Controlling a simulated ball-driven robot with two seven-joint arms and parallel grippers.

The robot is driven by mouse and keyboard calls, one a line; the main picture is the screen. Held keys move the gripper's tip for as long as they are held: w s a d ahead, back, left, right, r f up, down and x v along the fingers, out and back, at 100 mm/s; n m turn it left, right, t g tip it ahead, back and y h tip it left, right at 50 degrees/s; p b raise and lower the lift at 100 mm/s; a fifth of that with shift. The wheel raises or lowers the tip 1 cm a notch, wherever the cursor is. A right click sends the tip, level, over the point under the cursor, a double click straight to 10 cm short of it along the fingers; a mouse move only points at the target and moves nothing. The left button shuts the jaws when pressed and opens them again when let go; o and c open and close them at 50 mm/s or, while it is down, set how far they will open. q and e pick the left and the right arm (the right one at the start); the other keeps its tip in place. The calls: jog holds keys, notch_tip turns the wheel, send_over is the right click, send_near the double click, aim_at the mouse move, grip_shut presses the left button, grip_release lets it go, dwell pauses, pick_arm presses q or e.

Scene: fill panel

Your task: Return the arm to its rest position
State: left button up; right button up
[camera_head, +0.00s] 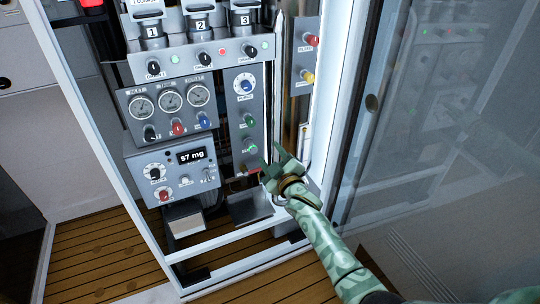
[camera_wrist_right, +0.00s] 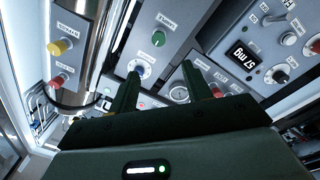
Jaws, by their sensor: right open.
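My right arm comes in from the lower right in the head view, in a green camouflage pattern. My right gripper (camera_head: 272,163) is in front of the lower part of the narrow panel column. In the right wrist view my right gripper (camera_wrist_right: 160,82) shows two dark green fingers spread apart, with nothing between them. The fill panel (camera_head: 170,105) stands ahead with gauges, knobs and a display reading 57 mg (camera_head: 191,155). Whether the fingertips touch the panel cannot be told. My left gripper is not in view.
A glass door (camera_head: 440,120) stands to the right of my arm, and a white frame post (camera_head: 335,80) is beside the panel. A side plate with red and yellow knobs (camera_head: 307,76) is close above the gripper. Wooden floor (camera_head: 90,255) is below.

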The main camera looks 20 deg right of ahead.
dwell(0.3)
jog(key=s+f+m+g, duration=0.2)
jog(key=s+f+g, duration=0.15)
jog(key=f, duration=0.65)
jog(key=s+f+m+g, duration=0.2)
jog(key=s+f, duration=0.2)
jog(key=f, duration=0.5)
jog(key=s+f+g, duration=0.5)
jog(key=s+f, duration=1.1)
jog(key=s, duration=0.1)
jog(key=s+f+g, duration=0.2)
jog(key=s+f, duration=0.1)
jog(key=s, duration=1.1)
jog(key=s+f+g, duration=0.3)
jog(key=s+f, duration=0.1)
jog(key=s, duration=1)
jog(key=s+f+m+g, duration=0.1)
jog(key=s+f+g, duration=0.2)
jog(key=s, duration=1.2)
jog(key=shift+d+f, duration=0.25)
jog(key=shift+f, duration=0.1)
jog(key=shift+w, duration=0.1)
